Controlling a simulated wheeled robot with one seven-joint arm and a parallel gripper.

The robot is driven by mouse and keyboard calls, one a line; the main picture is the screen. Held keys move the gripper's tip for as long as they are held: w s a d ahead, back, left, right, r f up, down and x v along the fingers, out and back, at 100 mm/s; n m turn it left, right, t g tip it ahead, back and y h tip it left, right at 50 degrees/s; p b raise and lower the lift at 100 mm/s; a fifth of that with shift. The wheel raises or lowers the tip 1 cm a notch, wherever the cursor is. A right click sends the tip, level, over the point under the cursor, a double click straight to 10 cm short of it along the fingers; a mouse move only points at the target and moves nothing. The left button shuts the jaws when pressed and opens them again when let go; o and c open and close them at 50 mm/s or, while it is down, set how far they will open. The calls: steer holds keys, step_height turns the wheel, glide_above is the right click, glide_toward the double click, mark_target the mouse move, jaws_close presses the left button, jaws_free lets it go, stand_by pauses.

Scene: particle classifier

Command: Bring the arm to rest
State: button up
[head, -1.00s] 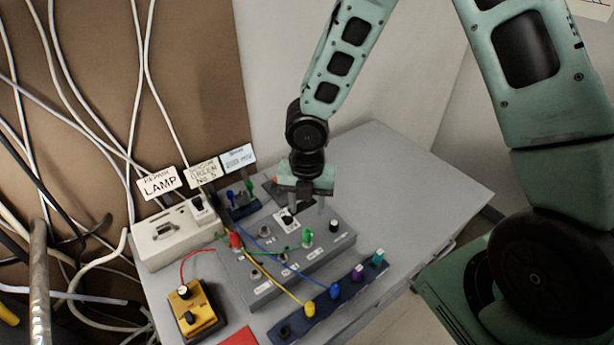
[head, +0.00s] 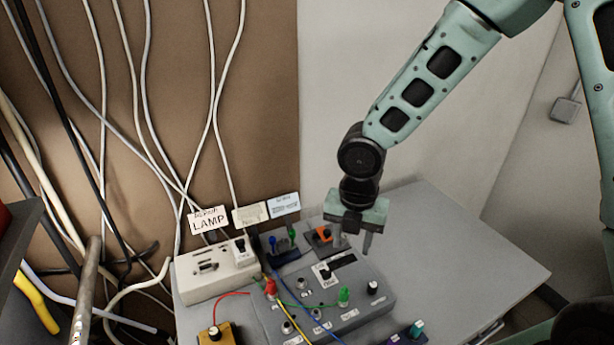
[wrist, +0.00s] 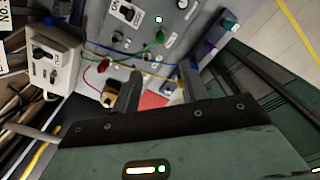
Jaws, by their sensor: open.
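My gripper (head: 352,238) hangs from my teal arm above the grey control box, fingers pointing down. The fingers are apart with nothing between them. In the wrist view my gripper (wrist: 160,85) also shows two separate dark fingers. The grey control box (head: 377,298) carries a switch, knobs and plugged wires in green, yellow, blue and red. It also shows in the wrist view (wrist: 180,15). I see no contact between the fingers and the box, though the exact gap is hard to tell.
A white power box (head: 200,282) with a LAMP label (head: 208,220) stands at the left. A yellow box (head: 215,335) is at the front. Cables hang along the brown wall at the left. The grey table (head: 460,260) is clear at the right.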

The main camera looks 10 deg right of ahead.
steer(key=s+a+r+m+b, duration=0.2)
steer(key=s+a+r+m, duration=0.1)
steer(key=s+m, duration=0.6)
steer(key=s+a+r+m+b, duration=0.2)
steer(key=s+r+m, duration=0.3)
steer(key=s+m, duration=0.5)
steer(key=shift+a+m+y, duration=0.3)
steer(key=shift+a+m, duration=0.4)
steer(key=shift+m, duration=0.5)
